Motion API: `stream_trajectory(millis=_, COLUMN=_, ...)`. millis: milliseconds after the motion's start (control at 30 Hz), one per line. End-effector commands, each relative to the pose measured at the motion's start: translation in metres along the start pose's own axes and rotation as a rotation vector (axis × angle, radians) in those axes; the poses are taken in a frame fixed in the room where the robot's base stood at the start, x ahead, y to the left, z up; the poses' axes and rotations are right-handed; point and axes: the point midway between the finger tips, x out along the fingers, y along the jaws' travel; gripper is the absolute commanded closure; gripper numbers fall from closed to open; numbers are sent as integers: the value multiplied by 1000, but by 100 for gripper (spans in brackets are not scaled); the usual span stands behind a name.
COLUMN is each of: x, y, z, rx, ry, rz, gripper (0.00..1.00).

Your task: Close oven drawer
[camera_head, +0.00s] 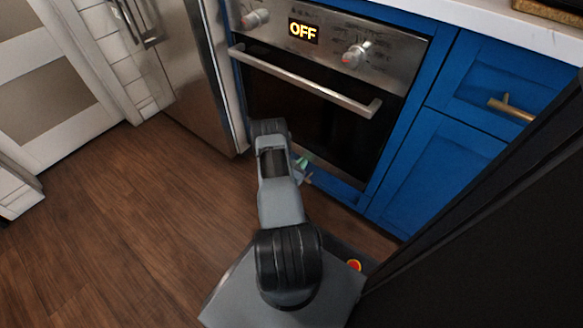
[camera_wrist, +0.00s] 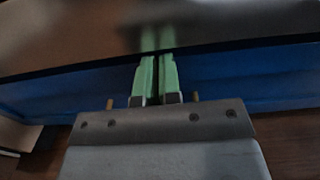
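The oven (camera_head: 330,95) is built into the blue cabinets. Its dark glass door looks shut, with a steel bar handle across the top. Below it a blue front (camera_head: 335,187), likely the oven drawer, is mostly hidden by my arm in the head view. In the wrist view the blue front (camera_wrist: 240,82) runs across under the dark oven door. Two brass bits show beside my gripper, perhaps a pull. My gripper (camera_wrist: 157,75) has its green fingers close together, nothing seen between them, in front of the blue front. I cannot tell how far the drawer stands out.
A steel fridge (camera_head: 190,75) stands left of the oven. Blue cabinets (camera_head: 440,165) with a brass pull are to the right. A dark panel (camera_head: 490,230) blocks the lower right. The wooden floor (camera_head: 120,220) at left is clear.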

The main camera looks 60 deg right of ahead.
Motion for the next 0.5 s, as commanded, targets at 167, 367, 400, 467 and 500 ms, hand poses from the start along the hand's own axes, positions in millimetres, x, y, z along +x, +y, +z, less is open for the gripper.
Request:
stream_trajectory(millis=167, x=9, y=-4, z=2, rx=11, ry=-3, rz=-15, gripper=100)
stream_trajectory(millis=367, x=10, y=-7, z=2, rx=12, ry=-2, rz=-25, gripper=100)
stream_trajectory(millis=400, x=7, y=-7, z=3, rx=12, ry=-2, rz=-25, gripper=100)
stream_trajectory(millis=467, x=-1, y=-7, z=3, rx=10, ry=-2, rz=-24, gripper=100)
stream_trajectory(millis=500, x=-7, y=-7, z=4, rx=8, ry=0, rz=-22, gripper=100)
